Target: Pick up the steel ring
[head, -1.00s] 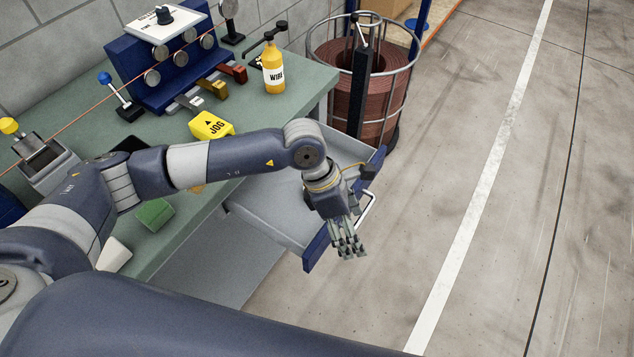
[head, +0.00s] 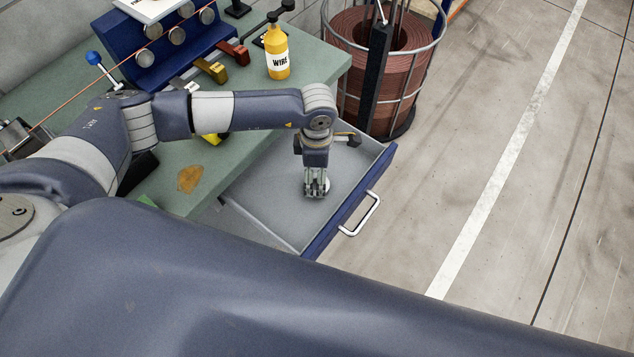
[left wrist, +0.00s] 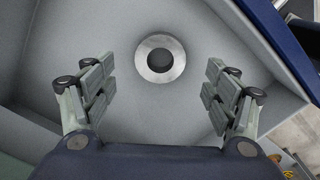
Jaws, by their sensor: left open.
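The steel ring (left wrist: 146,67) lies flat on the floor of the open grey drawer (head: 270,200). In the left wrist view it sits ahead of my left gripper (left wrist: 160,95), centred roughly between the two spread fingers and touching neither. In the head view my left gripper (head: 316,193) points down into the drawer, and a pale edge of the ring (head: 326,192) shows beside the fingertips. The left gripper is open and empty. My right gripper is not in view.
The drawer's blue front with its handle (head: 361,216) stands beyond the gripper. A caged copper wire spool (head: 385,60) stands behind the drawer. Open floor lies to the right.

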